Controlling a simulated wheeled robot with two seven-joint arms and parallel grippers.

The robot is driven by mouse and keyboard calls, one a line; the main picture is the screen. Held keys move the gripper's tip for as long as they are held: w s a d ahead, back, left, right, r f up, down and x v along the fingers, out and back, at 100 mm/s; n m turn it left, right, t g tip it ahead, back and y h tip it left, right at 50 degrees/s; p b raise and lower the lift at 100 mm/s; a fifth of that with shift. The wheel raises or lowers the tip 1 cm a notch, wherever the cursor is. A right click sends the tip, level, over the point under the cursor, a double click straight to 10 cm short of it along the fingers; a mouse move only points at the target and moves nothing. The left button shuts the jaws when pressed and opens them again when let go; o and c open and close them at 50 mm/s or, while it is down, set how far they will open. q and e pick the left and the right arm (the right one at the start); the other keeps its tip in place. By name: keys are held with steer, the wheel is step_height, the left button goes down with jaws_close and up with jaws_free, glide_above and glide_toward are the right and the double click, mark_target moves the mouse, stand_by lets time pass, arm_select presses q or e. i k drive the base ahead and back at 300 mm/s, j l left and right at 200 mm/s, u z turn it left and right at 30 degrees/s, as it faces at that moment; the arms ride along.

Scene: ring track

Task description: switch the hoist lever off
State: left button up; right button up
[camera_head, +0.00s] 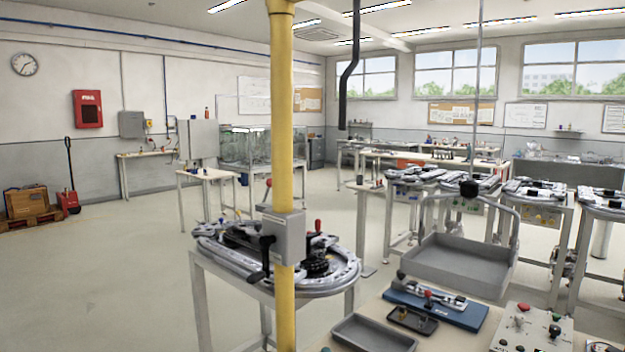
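A grey box (283,236) is fixed to a yellow post (283,120) left of centre. A black lever (266,256) on the box's left side hangs downward; it appears to be the hoist lever, but no label is readable. A grey tray (460,262) hangs by a bail from a black ball (468,188) on a thin vertical cable (477,90), at right of centre. Neither of my grippers shows in the view.
Behind the post stands a table with a grey ring track (335,280). The near bench (455,341) holds an empty tray (374,334), a blue board (462,316) and a control panel (532,330). Open floor (120,270) lies to the left.

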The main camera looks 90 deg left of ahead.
mark_target(268, 182)
steer(key=u, duration=3)
